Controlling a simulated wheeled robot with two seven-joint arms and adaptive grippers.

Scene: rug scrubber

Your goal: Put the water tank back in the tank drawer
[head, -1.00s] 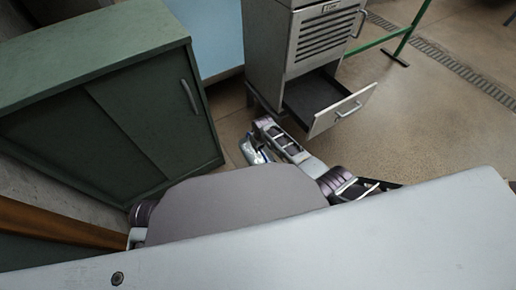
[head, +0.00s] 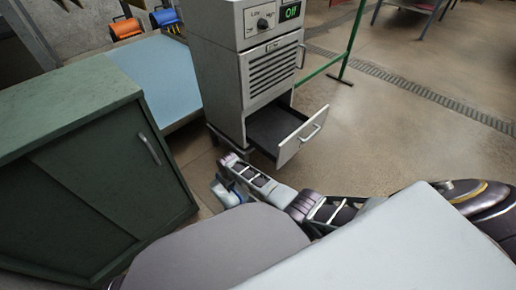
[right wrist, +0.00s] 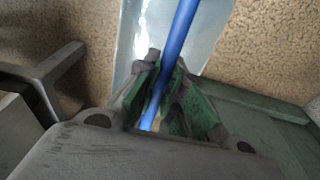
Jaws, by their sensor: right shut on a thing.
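The water tank is a pale translucent container with a blue handle. In the right wrist view the tank (right wrist: 205,45) hangs beyond my right gripper (right wrist: 160,90), whose green-padded fingers are shut on the blue handle. In the head view the tank (head: 224,194) shows only partly, low beside the right gripper (head: 228,172), left of and nearer than the drawer. The tank drawer (head: 301,139) is pulled out at the bottom of the grey machine (head: 268,80); its dark inside looks empty. My left gripper is in neither view.
A green sliding-door cabinet (head: 100,190) stands at the left, close to the tank. A light-blue surface (head: 155,75) lies behind it. A green metal frame (head: 352,45) stands behind the machine. Floor right of the drawer is clear.

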